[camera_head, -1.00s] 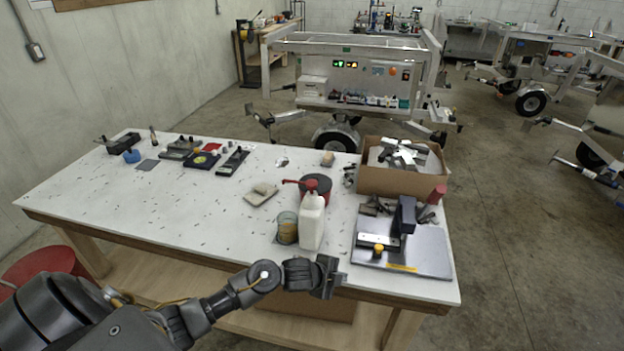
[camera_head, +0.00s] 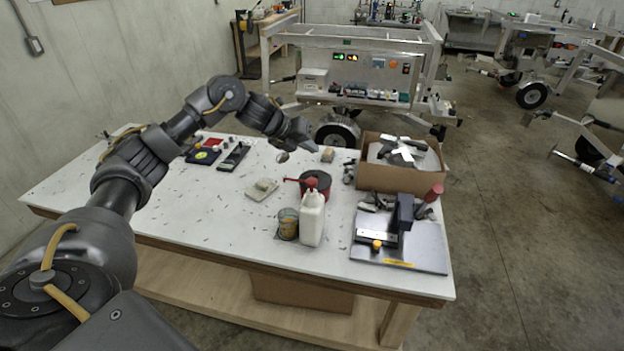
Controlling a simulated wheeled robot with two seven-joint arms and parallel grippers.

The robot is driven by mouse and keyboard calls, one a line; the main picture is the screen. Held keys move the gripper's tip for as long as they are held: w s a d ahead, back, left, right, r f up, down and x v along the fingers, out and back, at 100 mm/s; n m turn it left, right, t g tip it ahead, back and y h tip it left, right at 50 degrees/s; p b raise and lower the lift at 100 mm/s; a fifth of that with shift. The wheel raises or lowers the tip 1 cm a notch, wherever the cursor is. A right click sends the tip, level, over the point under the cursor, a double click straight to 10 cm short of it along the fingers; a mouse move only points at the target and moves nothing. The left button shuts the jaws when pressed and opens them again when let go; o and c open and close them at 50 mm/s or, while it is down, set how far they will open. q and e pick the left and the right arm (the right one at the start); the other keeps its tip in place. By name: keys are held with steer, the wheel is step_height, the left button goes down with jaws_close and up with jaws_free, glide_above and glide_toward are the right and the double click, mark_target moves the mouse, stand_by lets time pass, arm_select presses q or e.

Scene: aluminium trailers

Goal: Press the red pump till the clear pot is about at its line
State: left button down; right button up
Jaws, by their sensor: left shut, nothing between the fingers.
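A white bottle (camera_head: 312,226) with a red pump (camera_head: 311,185) on top stands upright near the table's front edge. The pump's spout points left. The clear pot (camera_head: 288,225) stands close to the bottle's left side and shows amber-brown contents; its line is too small to make out. My left gripper (camera_head: 303,140) is shut and empty, raised in the picture above the bottle and the pump, apart from both. My right gripper is not in view.
A dark round tin with red sides (camera_head: 325,187) is behind the bottle. A cardboard box (camera_head: 390,179) of metal parts and a grey plate with a press-like fixture (camera_head: 425,252) are at right. A beige pad (camera_head: 262,190) lies left.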

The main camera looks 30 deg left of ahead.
arm_select(q)
steer(key=shift+a+r, duration=0.2)
steer(key=shift+r, duration=0.1)
steer(key=shift+f, duration=0.1)
steer(key=b, duration=0.6)
glide_above(308, 181)
step_height(308, 181, down, 8)
steer(key=shift+d+r, duration=0.1)
steer(key=shift+f+b, duration=0.45)
stand_by(1.4)
steer(key=shift+f+b, duration=0.3)
steer(key=shift+f, duration=0.1)
